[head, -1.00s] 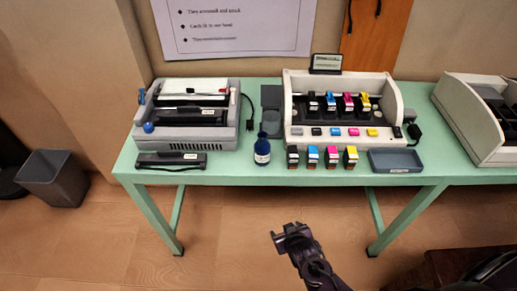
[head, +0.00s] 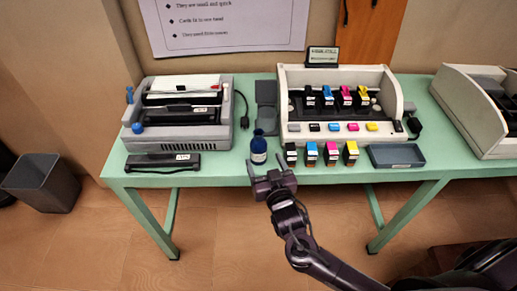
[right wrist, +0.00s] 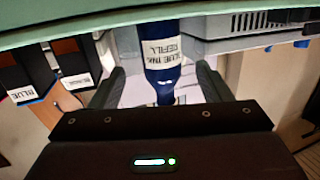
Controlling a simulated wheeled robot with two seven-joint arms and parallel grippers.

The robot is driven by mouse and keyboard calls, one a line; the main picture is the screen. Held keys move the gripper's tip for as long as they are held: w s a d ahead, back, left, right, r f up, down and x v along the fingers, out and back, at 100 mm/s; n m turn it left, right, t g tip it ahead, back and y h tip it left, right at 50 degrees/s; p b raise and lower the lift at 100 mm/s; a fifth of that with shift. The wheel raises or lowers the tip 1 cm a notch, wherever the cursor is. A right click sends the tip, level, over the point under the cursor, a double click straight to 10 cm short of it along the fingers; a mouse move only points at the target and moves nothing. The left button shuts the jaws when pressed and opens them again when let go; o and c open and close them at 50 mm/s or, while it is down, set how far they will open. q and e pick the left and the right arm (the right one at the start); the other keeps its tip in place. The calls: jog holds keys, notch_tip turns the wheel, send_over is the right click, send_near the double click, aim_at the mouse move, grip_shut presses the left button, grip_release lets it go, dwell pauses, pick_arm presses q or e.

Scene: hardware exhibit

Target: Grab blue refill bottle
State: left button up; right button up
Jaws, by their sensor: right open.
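The blue refill bottle (head: 258,149) is dark blue with a white label and stands upright near the front edge of the green table (head: 222,180), between the left printer and the row of cartridges. My right gripper (head: 270,168) is open just in front of the bottle, in the head view slightly below it. In the right wrist view the bottle (right wrist: 163,60) appears upside down, its label reading "BLUE REFILL", between the two spread fingers (right wrist: 160,90). I cannot tell whether the fingers reach around it. My left gripper is not in view.
Several ink cartridges (head: 330,154) stand just right of the bottle. A grey printer (head: 177,120) and a black cartridge bar (head: 162,161) are on the left. A beige printer (head: 290,85) stands behind the cartridges, with a grey tray (head: 397,156) at right.

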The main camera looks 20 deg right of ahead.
aim_at(257, 140)
jog(key=shift+w+d+r+t, duration=0.15)
jog(key=shift+w+r+t, duration=0.1)
jog(key=shift+w+t, duration=0.2)
jog(key=shift+w+r, duration=0.1)
jog(key=shift+w, duration=0.2)
jog(key=w+p, duration=0.1)
jog(key=w, duration=0.5)
jog(key=shift+w+r+p, duration=0.15)
jog(key=shift+p, duration=0.2)
jog(key=shift+w, duration=0.3)
jog(key=shift+c, duration=0.3)
jog(key=c, duration=1.1)
jog(key=shift+o, duration=0.2)
jog(key=shift+r, duration=0.2)
